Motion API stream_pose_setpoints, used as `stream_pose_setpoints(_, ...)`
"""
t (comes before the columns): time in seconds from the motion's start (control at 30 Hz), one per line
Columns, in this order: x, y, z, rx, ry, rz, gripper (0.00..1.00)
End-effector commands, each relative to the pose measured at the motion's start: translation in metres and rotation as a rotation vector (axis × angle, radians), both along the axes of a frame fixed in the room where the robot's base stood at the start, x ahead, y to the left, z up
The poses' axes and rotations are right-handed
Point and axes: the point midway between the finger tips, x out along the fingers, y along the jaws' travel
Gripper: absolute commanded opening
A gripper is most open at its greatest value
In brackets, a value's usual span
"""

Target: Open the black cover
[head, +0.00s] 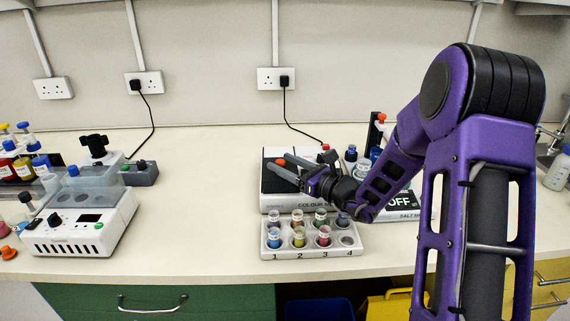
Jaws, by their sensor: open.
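The black cover (271,183) is a dark panel on top of the white device marked "COLOUR" (277,204), right of the picture's middle line on the left. It looks closed, lying flat, though my gripper hides part of it. My gripper (279,164) reaches in from the right, its two grey fingers pointing left above the cover. The fingers are apart with nothing held between them. A small orange-red spot shows near the fingertips. I cannot tell whether they touch the cover.
A white rack (288,252) numbered 1 to 4 holds several coloured vials in front of the device. A white heater block (83,232) stands left. The bench between heater and rack is clear.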

Motion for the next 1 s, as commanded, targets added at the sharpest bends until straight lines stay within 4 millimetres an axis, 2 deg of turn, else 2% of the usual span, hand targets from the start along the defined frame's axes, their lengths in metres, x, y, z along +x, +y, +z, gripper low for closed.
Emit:
stream_pose_setpoints(0.27,0.0013,0.0011,0.0001,0.000,0.000,-0.001,0.62)
stream_pose_setpoints(0.6,0.0012,0.0008,0.0001,-0.001,-0.001,-0.001,0.03)
stream_pose_setpoints(0.63,0.0011,0.0009,0.0001,-0.001,-0.001,-0.001,0.00)
stream_pose_setpoints(1.0,0.0011,0.0008,0.0001,-0.001,-0.001,-0.001,0.00)
